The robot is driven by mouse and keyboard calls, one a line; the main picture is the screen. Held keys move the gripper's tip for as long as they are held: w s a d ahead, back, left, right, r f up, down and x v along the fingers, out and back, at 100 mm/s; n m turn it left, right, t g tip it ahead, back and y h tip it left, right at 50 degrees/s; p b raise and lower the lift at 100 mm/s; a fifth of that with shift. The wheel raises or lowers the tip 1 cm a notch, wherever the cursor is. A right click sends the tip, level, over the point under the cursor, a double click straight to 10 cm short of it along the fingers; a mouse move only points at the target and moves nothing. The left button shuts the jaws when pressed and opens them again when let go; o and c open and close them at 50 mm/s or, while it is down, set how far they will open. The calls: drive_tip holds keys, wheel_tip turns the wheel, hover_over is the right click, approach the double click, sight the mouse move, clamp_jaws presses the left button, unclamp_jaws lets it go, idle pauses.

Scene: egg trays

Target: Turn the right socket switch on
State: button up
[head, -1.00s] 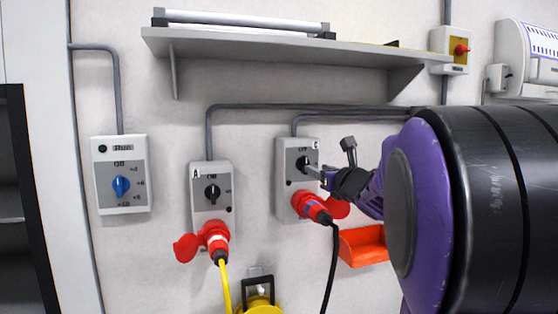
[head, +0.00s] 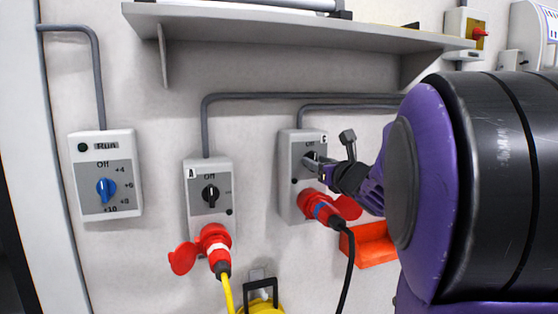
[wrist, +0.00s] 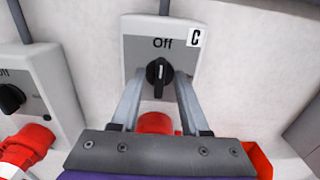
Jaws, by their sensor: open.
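The right socket box (head: 289,170), grey and labelled C, is on the wall with a black rotary switch (head: 309,158). A red plug (head: 322,206) with a black cable sits in its socket below. In the wrist view the switch (wrist: 158,74) has its pointer upright at "Off". My gripper (head: 318,162) is at the switch; in the wrist view its two fingers (wrist: 157,84) are open, one on each side of the knob. I cannot tell whether they touch it. Part of the box is hidden behind my gripper.
Socket box A (head: 208,172), with a red plug and yellow cable, is to the left. A box with a blue dial (head: 105,188) is further left. A shelf (head: 290,30) runs above. An orange-red bin (head: 372,246) is below right.

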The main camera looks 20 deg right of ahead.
clamp_jaws()
idle(0.5)
drive_tip(key=m+b, duration=0.2)
drive_tip(key=m, duration=0.1)
drive_tip(key=shift+d+m, duration=0.1)
drive_tip(key=shift+m, duration=0.3)
drive_tip(key=m+b, duration=0.1)
drive_tip(key=m, duration=0.3)
drive_tip(key=shift+d+m, duration=0.1)
drive_tip(key=shift+m, duration=0.2)
drive_tip(key=m, duration=0.4)
drive_tip(key=shift+m, duration=0.3)
drive_tip(key=shift+f+m+p, duration=0.15)
drive_tip(key=shift+m+p, duration=0.5)
drive_tip(key=shift+m, duration=1.85)
